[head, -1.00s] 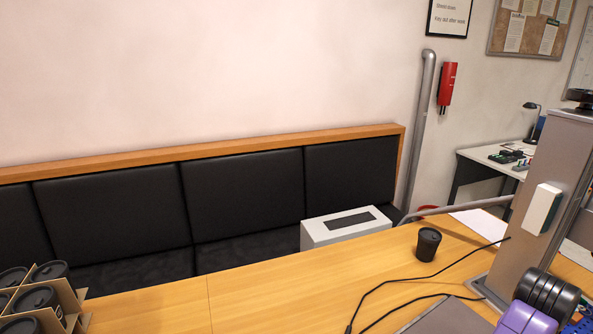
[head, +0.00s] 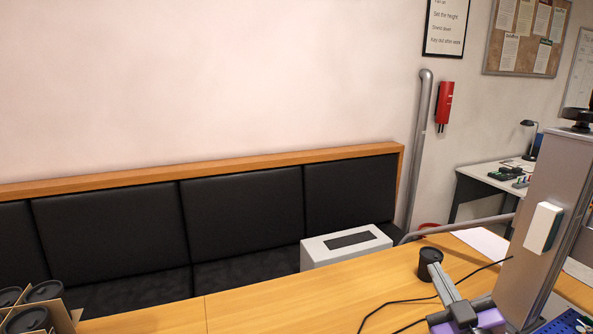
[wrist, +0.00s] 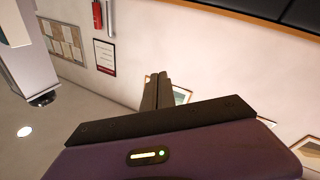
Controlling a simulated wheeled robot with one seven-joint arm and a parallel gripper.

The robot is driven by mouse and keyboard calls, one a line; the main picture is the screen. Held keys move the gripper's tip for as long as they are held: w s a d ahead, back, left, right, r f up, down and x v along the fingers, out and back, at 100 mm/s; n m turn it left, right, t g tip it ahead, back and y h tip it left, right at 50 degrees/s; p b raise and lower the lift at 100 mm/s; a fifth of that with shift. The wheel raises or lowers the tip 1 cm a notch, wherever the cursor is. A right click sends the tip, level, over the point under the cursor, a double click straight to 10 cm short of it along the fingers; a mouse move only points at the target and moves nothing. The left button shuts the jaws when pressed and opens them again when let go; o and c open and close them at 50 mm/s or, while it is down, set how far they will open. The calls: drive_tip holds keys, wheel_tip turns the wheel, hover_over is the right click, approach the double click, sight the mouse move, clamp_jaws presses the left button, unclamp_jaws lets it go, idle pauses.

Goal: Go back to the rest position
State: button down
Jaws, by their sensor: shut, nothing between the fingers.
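My gripper (head: 434,267) is in the lower right of the head view, with grey fingers together and a purple body behind them. Its tips point up and away and overlap the black cup (head: 430,254) in the picture; I cannot tell how far apart they are in depth. In the wrist view the dark fingers of my gripper (wrist: 158,78) are side by side with nothing between them. They point toward the wall, clear of any object there.
The grey column (head: 545,240) of the marking machine stands close right of my gripper. A white box (head: 345,246) sits behind the wooden table (head: 300,305). Cardboard carriers with black-lidded cups (head: 45,291) are at lower left. A black cable (head: 400,308) crosses the table.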

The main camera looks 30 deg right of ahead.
drive_tip(key=s+a+f+n+t+y, duration=0.1)
drive_tip(key=s+a+f+y, duration=0.15)
drive_tip(key=a, duration=0.45)
drive_tip(key=s+a+f+n+t+y, duration=0.1)
drive_tip(key=s+a+f+n+y, duration=0.15)
drive_tip(key=a, duration=0.35)
drive_tip(key=s+a+f+y, duration=0.2)
drive_tip(key=a+y, duration=0.2)
drive_tip(key=a, duration=0.3)
drive_tip(key=s+a+f+g+y, duration=0.1)
drive_tip(key=s+a+f, duration=0.2)
drive_tip(key=s+a, duration=0.2)
drive_tip(key=s+a+f+m+g+y, duration=0.1)
drive_tip(key=s+a+f+g, duration=0.1)
drive_tip(key=s+a, duration=0.3)
drive_tip(key=s+f, duration=0.1)
drive_tip(key=s, duration=0.2)
drive_tip(key=shift+s+a, duration=0.35)
drive_tip(key=shift+s, duration=0.05)
